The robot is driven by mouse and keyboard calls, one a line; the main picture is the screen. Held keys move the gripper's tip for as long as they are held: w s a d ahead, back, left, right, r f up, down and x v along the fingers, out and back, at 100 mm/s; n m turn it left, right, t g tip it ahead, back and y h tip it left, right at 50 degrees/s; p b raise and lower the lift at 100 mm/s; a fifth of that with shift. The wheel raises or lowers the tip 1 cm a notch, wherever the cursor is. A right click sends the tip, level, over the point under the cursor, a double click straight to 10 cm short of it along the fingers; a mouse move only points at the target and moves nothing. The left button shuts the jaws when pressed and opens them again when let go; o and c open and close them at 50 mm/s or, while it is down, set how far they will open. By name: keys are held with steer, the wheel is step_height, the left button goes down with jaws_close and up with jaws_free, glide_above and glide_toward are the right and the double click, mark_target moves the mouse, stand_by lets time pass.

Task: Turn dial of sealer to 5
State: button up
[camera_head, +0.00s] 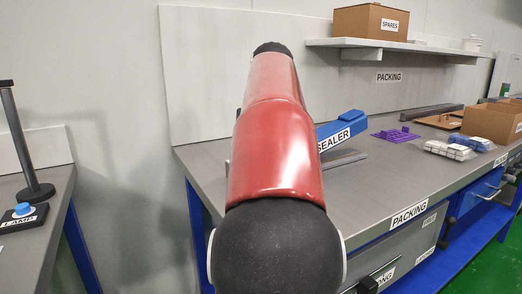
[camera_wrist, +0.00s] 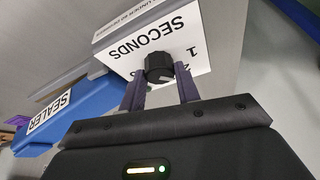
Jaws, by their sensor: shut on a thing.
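The sealer (camera_head: 343,129) is a blue-armed device with a SEALER label on the grey bench, partly hidden behind my red arm in the head view. Its blue arm (camera_wrist: 88,98) also shows at the left of the wrist view. The black round dial (camera_wrist: 159,66) sits on a white panel (camera_wrist: 135,45) marked SECONDS, seen upside down, with a 1 and part of a 2 visible. My gripper (camera_wrist: 160,76) has its two dark fingers on either side of the dial and is shut on it. I cannot tell where the dial points. The head view hides the dial and gripper.
The packing bench (camera_head: 370,190) holds a purple part (camera_head: 396,135), white packs (camera_head: 450,150) and a cardboard box (camera_head: 492,121) to the right. A shelf (camera_head: 390,44) with a SPARES box (camera_head: 370,20) hangs above. A lamp (camera_head: 24,150) stands on the left bench.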

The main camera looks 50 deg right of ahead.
steer(key=m, duration=0.2)
steer(key=m+g+h, duration=0.1)
steer(key=m, duration=0.2)
steer(key=shift+w+a+g+h, duration=0.15)
steer(key=shift+g+h, duration=0.15)
steer(key=m+g, duration=0.1)
steer(key=m, duration=0.2)
steer(key=m+g, duration=0.1)
steer(key=m, duration=0.2)
steer(key=shift+w+h, duration=0.15)
steer(key=shift+h, duration=0.15)
steer(key=m+g, duration=0.2)
steer(key=m, duration=0.3)
steer(key=shift+w, duration=0.15)
steer(key=m+g, duration=0.1)
steer(key=m, duration=0.1)
steer(key=m+y, duration=0.1)
steer(key=m, duration=0.2)
steer(key=shift+g+y, duration=0.3)
steer(key=shift+g, duration=0.1)
steer(key=shift+m, duration=0.4)
steer(key=o, duration=1)
